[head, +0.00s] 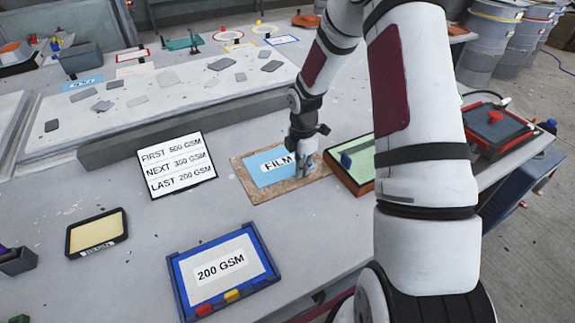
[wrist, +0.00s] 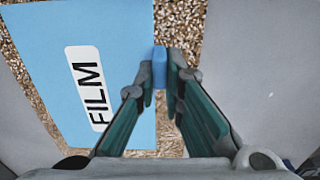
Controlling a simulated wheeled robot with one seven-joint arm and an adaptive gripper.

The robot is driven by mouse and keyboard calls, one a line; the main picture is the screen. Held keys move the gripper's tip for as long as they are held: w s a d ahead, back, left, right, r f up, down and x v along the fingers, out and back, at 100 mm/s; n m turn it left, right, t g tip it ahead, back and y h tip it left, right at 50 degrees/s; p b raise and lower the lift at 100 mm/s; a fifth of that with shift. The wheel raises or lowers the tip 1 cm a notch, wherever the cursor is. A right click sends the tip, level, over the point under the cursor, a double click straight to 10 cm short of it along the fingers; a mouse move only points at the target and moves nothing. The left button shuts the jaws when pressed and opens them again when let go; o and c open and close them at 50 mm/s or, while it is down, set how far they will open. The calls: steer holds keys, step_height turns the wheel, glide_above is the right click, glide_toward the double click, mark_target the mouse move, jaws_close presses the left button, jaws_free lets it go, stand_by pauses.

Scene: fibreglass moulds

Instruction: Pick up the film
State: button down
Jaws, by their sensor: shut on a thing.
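The film (head: 262,172) is a light blue sheet with a white FILM label, lying over a brown speckled board (head: 247,189) on the table. In the wrist view the film (wrist: 100,30) fills the left side, with a small blue tab (wrist: 160,62) at its right edge. My gripper (head: 303,172) is at the right end of the film in the head view. In the wrist view my gripper (wrist: 161,82) has its fingertips closed on the blue tab. I cannot tell whether the film is raised off the board.
A text sign (head: 177,167) stands left of the board, and a green-topped tray (head: 360,160) sits close on its right. A blue-framed 200 GSM tray (head: 185,290) lies in front. A resin tray (head: 96,232) is at left. Bare table lies between them.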

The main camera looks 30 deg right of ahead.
steer(key=shift+r, duration=0.45)
steer(key=r, duration=0.2)
steer(key=shift+s+r, duration=0.4)
steer(key=s, duration=0.5)
steer(key=s+a+r, duration=0.1)
steer(key=s, duration=0.9)
steer(key=shift+a+r, duration=0.15)
steer(key=shift+a, duration=0.15)
